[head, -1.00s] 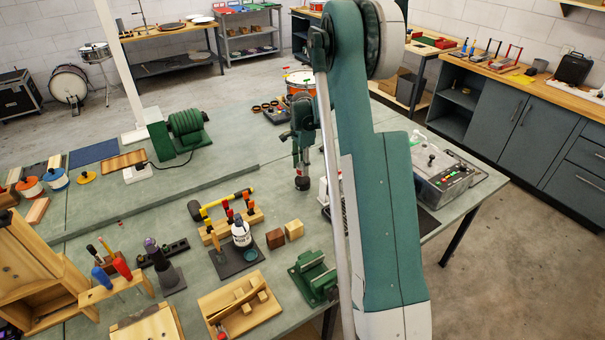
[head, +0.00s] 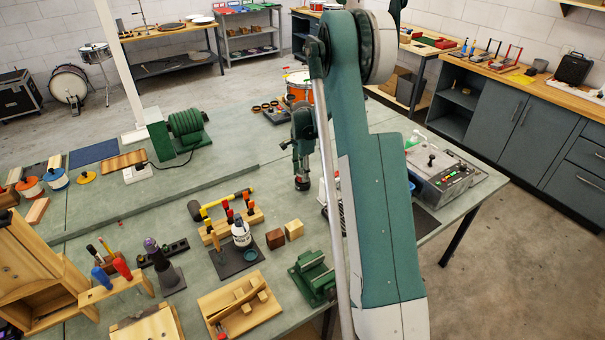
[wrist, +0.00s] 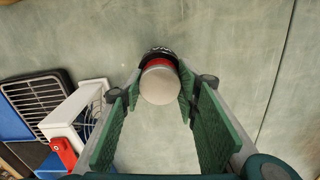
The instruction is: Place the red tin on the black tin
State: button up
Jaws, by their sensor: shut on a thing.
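The red tin (wrist: 158,64) with a pale round top sits between the fingertips of my gripper (wrist: 160,82) in the wrist view. My gripper is shut on it. The black tin (wrist: 160,50) shows as a dark rim with white lettering just beyond the red tin, mostly hidden by it. In the head view my gripper (head: 302,167) points down over the bench, with a thin red band of the red tin (head: 302,178) right above the dark black tin (head: 303,186). They look lined up; I cannot tell whether they touch.
In the wrist view a white frame (wrist: 72,112) and a dark wire rack (wrist: 38,95) lie to the left.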

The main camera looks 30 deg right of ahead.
jog(key=shift+f, duration=0.15)
jog(key=o, duration=0.9)
notch_tip(320, 180, up, 12)
jog(key=shift+r, duration=0.15)
dwell(0.4)
